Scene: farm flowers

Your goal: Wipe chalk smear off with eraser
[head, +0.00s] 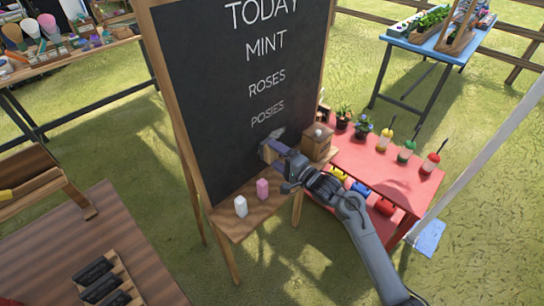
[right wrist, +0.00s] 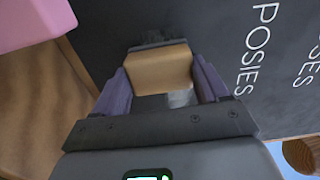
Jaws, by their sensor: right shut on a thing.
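The chalkboard (head: 240,90) stands on a wooden easel and reads TODAY, MINT, ROSES, POSIES. A pale grey chalk smear (head: 277,133) shows on the board below POSIES, just above my right gripper (head: 275,153). In the right wrist view, my right gripper (right wrist: 158,85) is shut on the eraser (right wrist: 158,70), which has a tan wooden back and a dark felt edge. The felt faces the board and is close to it; I cannot tell whether it touches. A pale patch of the smear (right wrist: 180,97) shows between the fingers. My left gripper is not in view.
A red table (head: 390,175) with pots and bottles stands close on the right.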

